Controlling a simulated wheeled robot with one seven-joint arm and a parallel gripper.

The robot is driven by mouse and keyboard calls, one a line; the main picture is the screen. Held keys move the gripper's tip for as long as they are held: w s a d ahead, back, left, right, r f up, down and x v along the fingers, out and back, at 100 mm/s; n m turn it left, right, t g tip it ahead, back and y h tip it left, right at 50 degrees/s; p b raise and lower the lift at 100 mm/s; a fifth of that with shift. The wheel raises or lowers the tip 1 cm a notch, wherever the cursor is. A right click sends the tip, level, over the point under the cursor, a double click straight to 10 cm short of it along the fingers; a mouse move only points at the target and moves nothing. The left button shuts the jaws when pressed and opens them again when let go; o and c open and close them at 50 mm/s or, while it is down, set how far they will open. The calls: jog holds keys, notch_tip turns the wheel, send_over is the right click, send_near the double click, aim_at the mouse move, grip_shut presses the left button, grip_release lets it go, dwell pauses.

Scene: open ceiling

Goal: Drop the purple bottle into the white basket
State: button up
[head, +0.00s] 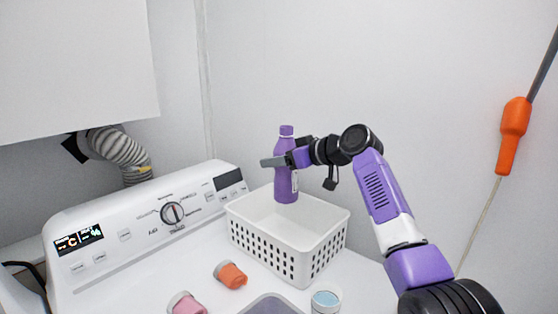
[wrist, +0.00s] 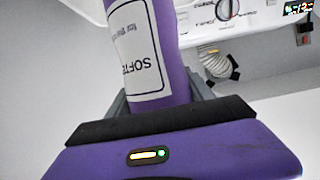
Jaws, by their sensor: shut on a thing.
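The purple bottle (head: 286,184) is upright in the head view, with its cap at the top. My gripper (head: 276,161) is shut on its upper part. The bottle hangs over the white basket (head: 280,252), toward the back of its opening. Its lower end shows against the inside of the basket, and I cannot tell its exact height above the floor. In the wrist view the bottle (wrist: 170,45), with a white label, rises between the fingers of my gripper (wrist: 165,100).
The basket stands on a white washing machine top beside the control panel (head: 165,215). An orange-capped jar (head: 230,275), a pink jar (head: 185,303), a blue-topped jar (head: 326,300) and a grey tray (head: 270,306) are in front. A wall cabinet (head: 75,65) hangs at upper left.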

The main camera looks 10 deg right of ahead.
aim_at(295, 173)
jog(key=shift+f+b, duration=1.2)
jog(key=shift+f, duration=1.1)
jog(key=o, duration=1.6)
jog(key=shift+b+v, duration=0.6)
jog(key=shift+v, duration=3.35)
